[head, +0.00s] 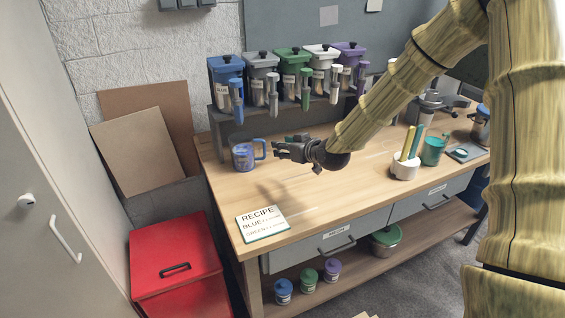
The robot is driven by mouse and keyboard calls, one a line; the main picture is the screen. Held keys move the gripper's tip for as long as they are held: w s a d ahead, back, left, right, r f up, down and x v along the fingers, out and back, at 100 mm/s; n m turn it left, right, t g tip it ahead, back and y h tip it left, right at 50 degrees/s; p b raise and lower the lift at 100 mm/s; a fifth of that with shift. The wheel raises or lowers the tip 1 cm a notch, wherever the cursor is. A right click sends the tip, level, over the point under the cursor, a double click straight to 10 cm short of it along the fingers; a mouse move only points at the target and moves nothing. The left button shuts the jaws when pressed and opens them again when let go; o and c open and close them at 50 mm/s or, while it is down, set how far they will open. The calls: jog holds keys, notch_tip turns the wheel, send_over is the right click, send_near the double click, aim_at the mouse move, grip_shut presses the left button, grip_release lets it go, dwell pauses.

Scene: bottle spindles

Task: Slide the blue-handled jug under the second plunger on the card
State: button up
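The clear jug (242,155) with the blue handle (260,149) stands upright at the left of the wooden bench, in front of the blue dispenser. It holds something bluish, and its handle points right. My gripper (279,149) is just right of the handle, low over the bench, with a small gap between them. Its finger opening is too small to judge. The recipe card (263,223) lists BLUE first and GREEN second; the amounts are too small to read. The green dispenser (291,68) is third from left on the shelf, with its green plunger (305,88) hanging in front.
Blue (224,71), grey (260,67), white (321,57) and purple (349,54) dispensers share the raised shelf. The bench between card and pot is clear.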

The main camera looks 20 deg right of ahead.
aim_at(265, 153)
jog(key=f+b, duration=0.1)
jog(key=f, duration=0.1)
jog(key=f+b, duration=0.2)
jog(key=shift+w+a+f, duration=0.1)
jog(key=shift+w+f, duration=0.1)
jog(key=shift+p+x, duration=0.95)
jog(key=shift+x, duration=4.4)
jog(key=shift+c, duration=0.3)
grip_shut()
